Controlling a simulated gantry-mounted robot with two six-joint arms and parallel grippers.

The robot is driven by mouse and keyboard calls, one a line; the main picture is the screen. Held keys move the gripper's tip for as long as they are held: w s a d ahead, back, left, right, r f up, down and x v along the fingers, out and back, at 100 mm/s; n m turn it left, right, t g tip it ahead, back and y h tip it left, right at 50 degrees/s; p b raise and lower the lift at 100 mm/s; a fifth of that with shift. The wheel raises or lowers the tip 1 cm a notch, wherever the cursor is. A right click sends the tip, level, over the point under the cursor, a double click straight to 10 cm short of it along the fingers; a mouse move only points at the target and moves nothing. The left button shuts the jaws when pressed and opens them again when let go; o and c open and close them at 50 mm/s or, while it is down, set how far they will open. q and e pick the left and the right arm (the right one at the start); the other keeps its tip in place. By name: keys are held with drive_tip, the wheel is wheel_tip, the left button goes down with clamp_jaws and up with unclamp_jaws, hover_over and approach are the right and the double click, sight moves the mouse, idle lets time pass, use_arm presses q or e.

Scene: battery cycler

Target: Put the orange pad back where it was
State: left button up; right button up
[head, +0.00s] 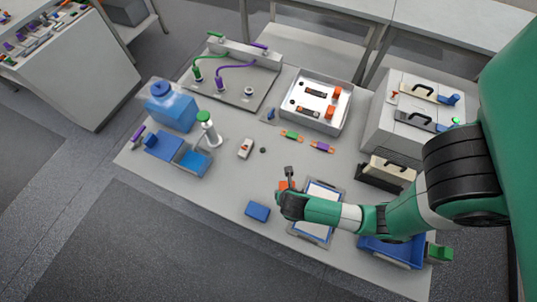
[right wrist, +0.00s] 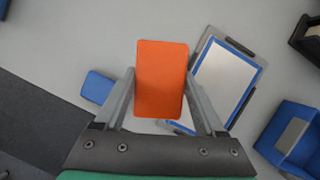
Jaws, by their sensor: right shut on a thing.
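The orange pad (right wrist: 162,80) is clamped between the two fingers of my right gripper (right wrist: 161,72) in the right wrist view. In the head view a small part of the pad (head: 283,186) shows beside my right gripper (head: 288,178), mostly hidden by the wrist. The pad appears to be held above the table, just left of a blue-edged white panel (head: 322,194) on a grey base. That panel also shows in the right wrist view (right wrist: 226,75), partly behind the pad. My left gripper is not in view.
A blue block (head: 257,211) lies left of the panel. A blue bin (head: 388,247) stands at the front right, and a black holder (head: 378,181) is right of the panel. A white tray (head: 338,91) with orange blocks stands farther back.

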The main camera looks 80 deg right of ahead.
drive_tip(key=b, duration=0.3)
hover_over(269, 186)
drive_tip(key=s+a, duration=0.1)
drive_tip(key=a, duration=0.1)
wheel_tip(269, 186, down, 7)
drive_tip(key=shift+s+d+r, duration=0.1)
drive_tip(key=shift+s+r, duration=0.05)
drive_tip(key=shift+r, duration=0.05)
drive_tip(key=shift+w+d+f, duration=0.15)
drive_tip(key=shift+w+f, duration=0.1)
drive_tip(key=shift+w, duration=0.15)
wheel_tip(269, 186, down, 4)
drive_tip(key=b, duration=0.2)
drive_tip(key=shift+w+d+r+b, duration=0.1)
drive_tip(key=shift+w+d+b, duration=0.05)
drive_tip(key=shift+b, duration=0.2)
drive_tip(key=shift+r, duration=0.1)
drive_tip(key=o, duration=1)
drive_tip(key=shift+o, duration=1.4)
drive_tip(key=shift+f, duration=0.2)
